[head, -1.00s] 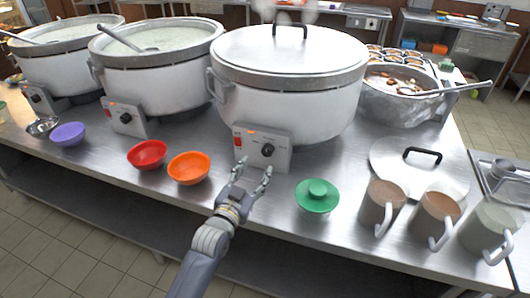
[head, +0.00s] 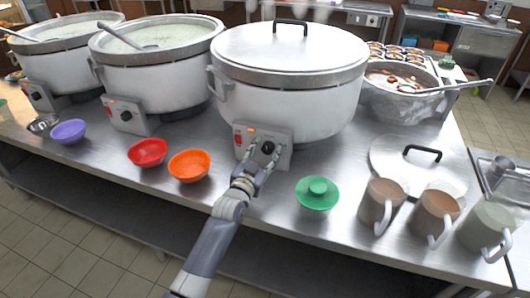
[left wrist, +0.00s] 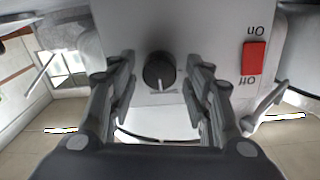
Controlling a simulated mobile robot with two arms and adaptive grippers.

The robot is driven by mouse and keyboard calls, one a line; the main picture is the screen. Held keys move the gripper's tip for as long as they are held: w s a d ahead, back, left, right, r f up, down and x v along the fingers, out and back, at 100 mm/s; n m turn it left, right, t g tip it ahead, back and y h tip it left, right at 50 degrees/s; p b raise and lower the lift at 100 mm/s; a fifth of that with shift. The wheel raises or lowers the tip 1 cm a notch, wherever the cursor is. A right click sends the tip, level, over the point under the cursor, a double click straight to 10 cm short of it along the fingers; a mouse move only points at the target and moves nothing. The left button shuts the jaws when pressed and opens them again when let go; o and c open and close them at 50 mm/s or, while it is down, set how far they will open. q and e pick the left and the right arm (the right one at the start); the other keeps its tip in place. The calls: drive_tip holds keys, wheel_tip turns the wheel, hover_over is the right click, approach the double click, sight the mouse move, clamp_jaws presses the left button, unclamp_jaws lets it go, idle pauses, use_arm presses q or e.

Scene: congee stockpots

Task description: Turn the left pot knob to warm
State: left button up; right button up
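Three white pots stand in a row, each with a front control box: a leftmost pot (head: 65,70), a middle pot (head: 160,80) and a lidded right pot (head: 285,103). The leftmost pot's black knob (head: 38,97) is far from my grippers. My left gripper (head: 264,158) is at the right pot's box, its fingers open around the black knob (head: 268,147). In the left wrist view this knob (left wrist: 159,70) sits between the fingers, with visible gaps; its white mark points down in that upside-down picture. A red On/Off switch (left wrist: 254,56) is beside it. My right gripper is not in view.
An orange bowl (head: 189,166) and a red bowl (head: 147,153) stand left of my left gripper. Several mugs and a loose lid (head: 415,168) are farther right on the steel table.

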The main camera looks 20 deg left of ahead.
use_arm(q)
drive_tip(key=c, duration=0.7)
drive_tip(key=shift+n, duration=0.4)
drive_tip(key=shift+n+p, duration=0.35)
drive_tip(key=shift+n, duration=0.65)
drive_tip(key=n, duration=0.3)
drive_tip(key=shift+a+n, duration=0.1)
drive_tip(key=shift+n, duration=0.2)
drive_tip(key=n, duration=0.3)
drive_tip(key=shift+f+n, duration=0.1)
drive_tip(key=shift+n, duration=0.3)
drive_tip(key=shift+n+y, duration=0.3)
drive_tip(key=shift+n, duration=1.7)
drive_tip(key=shift+t, duration=0.3)
